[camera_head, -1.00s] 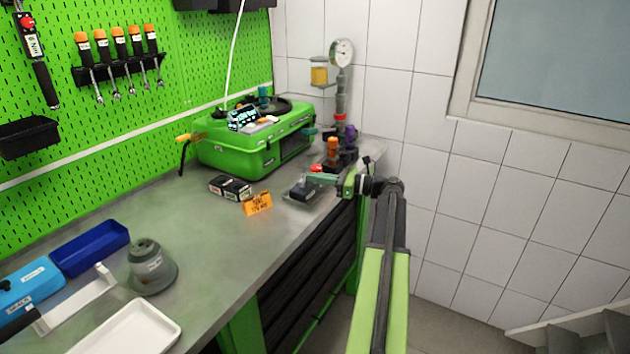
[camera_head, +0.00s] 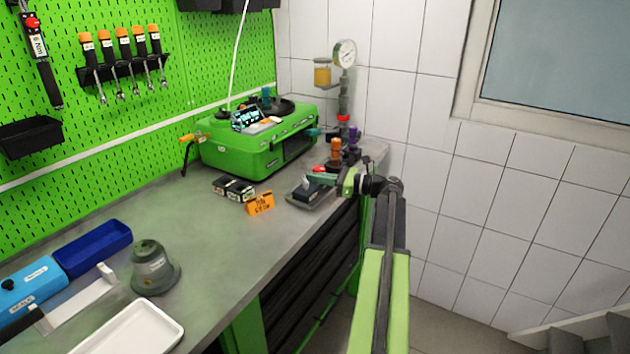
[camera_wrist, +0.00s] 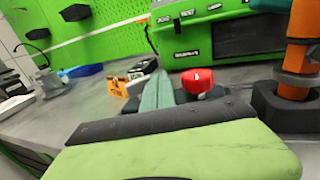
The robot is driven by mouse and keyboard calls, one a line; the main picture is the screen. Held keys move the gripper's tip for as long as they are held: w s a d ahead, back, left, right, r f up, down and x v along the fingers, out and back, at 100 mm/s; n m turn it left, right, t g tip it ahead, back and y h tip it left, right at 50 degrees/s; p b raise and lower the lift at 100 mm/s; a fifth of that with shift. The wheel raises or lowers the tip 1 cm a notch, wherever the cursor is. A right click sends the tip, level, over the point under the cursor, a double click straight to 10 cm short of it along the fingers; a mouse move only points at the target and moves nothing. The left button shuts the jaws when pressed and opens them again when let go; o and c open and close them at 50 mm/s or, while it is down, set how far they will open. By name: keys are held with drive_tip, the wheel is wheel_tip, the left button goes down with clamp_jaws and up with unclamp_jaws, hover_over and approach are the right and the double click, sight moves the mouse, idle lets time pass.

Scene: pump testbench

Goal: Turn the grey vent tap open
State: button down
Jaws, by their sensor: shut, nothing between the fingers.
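I cannot pick out the grey vent tap for certain in either view. The pump fittings stand at the far right end of the bench: a grey column (camera_head: 343,104) with a red band, an orange-topped fitting (camera_head: 336,150) and a purple part (camera_head: 354,136). My gripper (camera_head: 318,178) is shut and empty in front of these fittings, over the bench end. In the wrist view, my gripper (camera_wrist: 157,90) shows as two teal fingers together. A red knob (camera_wrist: 198,80) shows just right of them, and the orange fitting (camera_wrist: 299,50) with a grey collar stands at the right edge.
A green case (camera_head: 255,150) stands behind and left of my gripper. A dial gauge (camera_head: 345,52) tops the column near the tiled wall. The middle of the bench is clear.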

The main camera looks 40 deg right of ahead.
drive_tip(key=shift+w, duration=0.65)
idle(1.1)
drive_tip(key=v, duration=1.7)
